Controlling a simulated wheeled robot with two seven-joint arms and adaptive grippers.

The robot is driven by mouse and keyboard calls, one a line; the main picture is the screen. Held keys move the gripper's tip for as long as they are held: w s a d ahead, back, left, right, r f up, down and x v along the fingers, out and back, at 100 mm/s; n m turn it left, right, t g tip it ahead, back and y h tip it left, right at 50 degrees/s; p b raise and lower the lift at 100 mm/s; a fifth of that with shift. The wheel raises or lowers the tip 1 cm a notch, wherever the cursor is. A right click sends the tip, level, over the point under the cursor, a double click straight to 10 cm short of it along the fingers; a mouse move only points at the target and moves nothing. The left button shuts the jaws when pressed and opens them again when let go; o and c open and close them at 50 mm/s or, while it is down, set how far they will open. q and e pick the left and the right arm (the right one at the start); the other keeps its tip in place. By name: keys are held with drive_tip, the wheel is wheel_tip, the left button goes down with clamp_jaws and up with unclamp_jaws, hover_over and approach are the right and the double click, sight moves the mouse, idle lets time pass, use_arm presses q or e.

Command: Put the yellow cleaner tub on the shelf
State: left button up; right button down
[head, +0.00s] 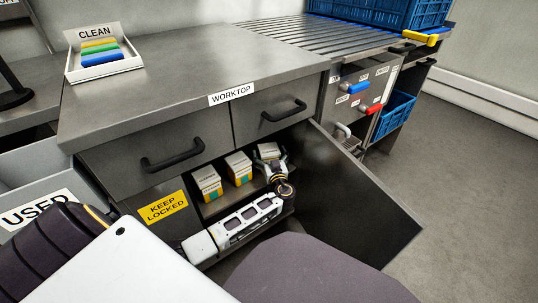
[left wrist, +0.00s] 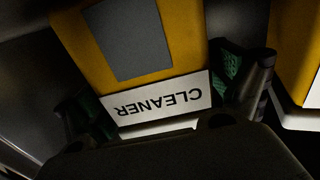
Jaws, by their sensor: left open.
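A yellow cleaner tub (left wrist: 185,35) with a grey panel and a white label reading CLEANER fills the middle of the left wrist view. It appears to be the rightmost of the tubs (head: 267,150) inside the open cupboard in the head view. My left gripper (head: 275,166) reaches into the cupboard at this tub. In the left wrist view the green-padded fingers of my left gripper (left wrist: 165,98) are open, one on either side of the tub. The shelf (head: 216,207) under the tubs is partly hidden by my arm. My right gripper is not in view.
Two similar tubs stand left of it, one nearer the front (head: 207,182) and one in the middle (head: 238,168). The open cupboard door (head: 360,195) stands close on the right. The worktop (head: 190,65) is above, with a tray of coloured cloths (head: 105,68) at its left.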

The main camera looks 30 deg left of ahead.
use_arm(q)
drive_tip(key=shift+r, duration=0.1)
drive_tip(key=shift+s+d, duration=0.45)
drive_tip(key=p+v, duration=0.3)
drive_tip(key=v, duration=0.7)
drive_tip(key=shift+s+d, duration=0.25)
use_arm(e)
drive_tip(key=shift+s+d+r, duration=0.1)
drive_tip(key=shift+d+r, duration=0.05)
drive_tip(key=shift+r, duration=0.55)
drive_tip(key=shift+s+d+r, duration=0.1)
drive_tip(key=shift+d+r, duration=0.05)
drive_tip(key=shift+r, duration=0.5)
